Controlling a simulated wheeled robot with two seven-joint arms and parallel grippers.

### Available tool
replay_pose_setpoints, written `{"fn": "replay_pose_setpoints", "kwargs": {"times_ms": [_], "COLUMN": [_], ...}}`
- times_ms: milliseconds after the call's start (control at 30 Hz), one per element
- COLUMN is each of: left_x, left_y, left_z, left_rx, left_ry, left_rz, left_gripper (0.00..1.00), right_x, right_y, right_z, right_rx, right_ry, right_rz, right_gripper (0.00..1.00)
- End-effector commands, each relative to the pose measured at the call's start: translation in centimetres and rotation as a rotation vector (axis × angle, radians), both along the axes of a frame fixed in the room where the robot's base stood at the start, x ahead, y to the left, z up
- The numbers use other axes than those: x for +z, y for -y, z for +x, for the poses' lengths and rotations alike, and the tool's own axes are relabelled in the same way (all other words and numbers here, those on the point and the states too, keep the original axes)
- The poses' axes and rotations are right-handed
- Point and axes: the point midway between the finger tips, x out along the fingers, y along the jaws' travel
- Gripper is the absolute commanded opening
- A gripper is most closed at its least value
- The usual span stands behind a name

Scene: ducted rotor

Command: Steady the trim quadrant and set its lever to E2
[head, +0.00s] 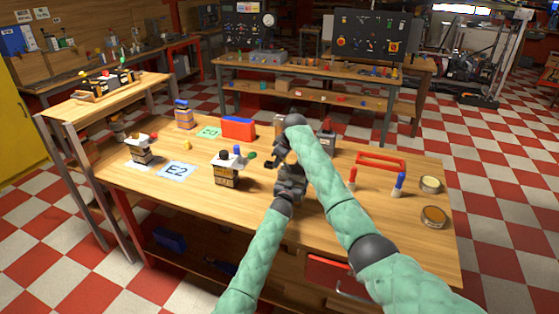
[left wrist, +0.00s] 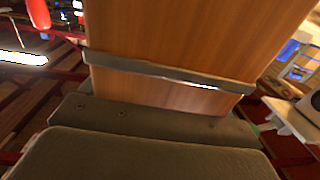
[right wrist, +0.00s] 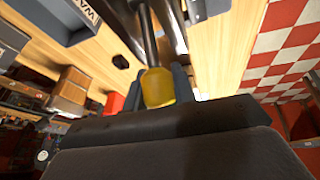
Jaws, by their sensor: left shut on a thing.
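In the left wrist view my left gripper (left wrist: 165,90) is shut on a wooden body with a grey band (left wrist: 190,30), apparently the trim quadrant. In the right wrist view a yellow knob (right wrist: 158,88) on a dark lever rod (right wrist: 147,35) sits between the fingers of my right gripper (right wrist: 155,85), which look open around it. In the head view the right gripper (head: 273,162) and left gripper (head: 290,178) are close together over the table and hide most of the quadrant. Its scale and the lever's mark cannot be read. A card marked E2 (head: 176,171) lies at left.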

Motion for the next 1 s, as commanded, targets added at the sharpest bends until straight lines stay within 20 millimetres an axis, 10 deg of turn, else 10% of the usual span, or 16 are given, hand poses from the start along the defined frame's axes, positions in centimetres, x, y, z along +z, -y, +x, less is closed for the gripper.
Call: {"fn": "replay_pose_setpoints", "kwargs": {"times_ms": [1000], "left_x": [0.0], "left_y": [0.1], "left_z": [0.0], "left_rx": [-0.001], "left_ry": [0.0], "left_rz": [0.0], "left_gripper": [0.52], "right_x": [1.7], "right_y": [3.2], "right_z": [-0.8], "right_rx": [-0.001], "right_ry": [0.105], "right_rz": [0.416], "right_gripper": [0.0]}}
